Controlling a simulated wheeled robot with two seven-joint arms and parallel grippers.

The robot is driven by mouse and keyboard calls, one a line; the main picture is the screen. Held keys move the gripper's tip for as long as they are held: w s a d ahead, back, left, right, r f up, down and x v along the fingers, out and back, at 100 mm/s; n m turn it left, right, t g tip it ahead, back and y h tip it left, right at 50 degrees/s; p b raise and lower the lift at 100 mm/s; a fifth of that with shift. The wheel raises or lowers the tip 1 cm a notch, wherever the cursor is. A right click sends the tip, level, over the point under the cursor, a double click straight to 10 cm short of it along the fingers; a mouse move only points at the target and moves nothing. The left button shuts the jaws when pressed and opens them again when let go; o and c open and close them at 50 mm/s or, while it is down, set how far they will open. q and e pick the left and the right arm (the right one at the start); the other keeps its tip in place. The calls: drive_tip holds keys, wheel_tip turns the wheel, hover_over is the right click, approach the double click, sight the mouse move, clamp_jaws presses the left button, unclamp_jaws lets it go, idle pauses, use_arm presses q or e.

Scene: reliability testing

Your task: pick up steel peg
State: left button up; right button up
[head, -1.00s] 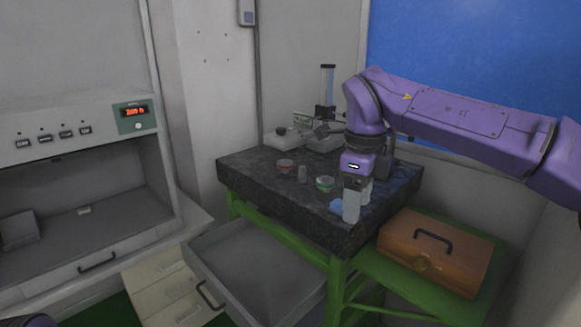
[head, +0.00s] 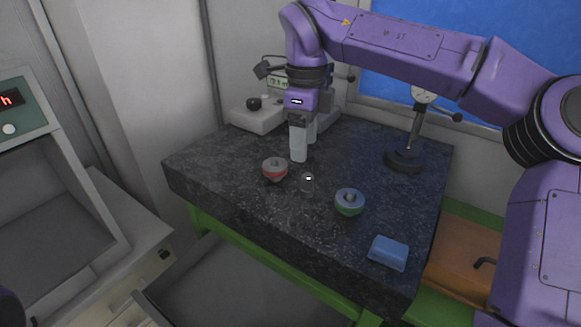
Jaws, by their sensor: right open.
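The steel peg (head: 307,184) is a small grey upright cylinder on the dark stone table, between a red-banded round piece (head: 275,174) and a green-banded round piece (head: 349,209). My right gripper (head: 305,150) points down with its fingers apart and nothing between them. It is behind the peg and a little to its left in the picture, apart from it. The gap between its fingertips and the table is hard to judge. My left gripper is not in view.
A dial gauge stand (head: 405,160) stands at the right and a white instrument (head: 256,118) behind. An open drawer (head: 240,285) lies below the front edge.

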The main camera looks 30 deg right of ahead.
sight(307, 175)
drive_tip(key=f, duration=0.1)
drive_tip(key=s+f, duration=0.1)
drive_tip(key=f, duration=0.1)
drive_tip(key=shift+a, duration=0.15)
drive_tip(key=s+f, duration=0.1)
drive_tip(key=s+f+p, duration=0.1)
drive_tip(key=shift+s+d, duration=0.3)
drive_tip(key=w+f, duration=0.2)
drive_tip(key=f, duration=0.1)
drive_tip(key=w+f, duration=0.1)
drive_tip(key=f, duration=0.1)
drive_tip(key=shift+p, duration=0.35)
drive_tip(key=shift+s+r, duration=0.2)
drive_tip(key=shift+s, duration=0.3)
drive_tip(key=shift+s+r, duration=0.1)
drive_tip(key=shift+s, duration=0.05)
drive_tip(key=c, duration=0.3)
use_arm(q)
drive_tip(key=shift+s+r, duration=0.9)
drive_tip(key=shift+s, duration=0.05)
use_arm(e)
clamp_jaws()
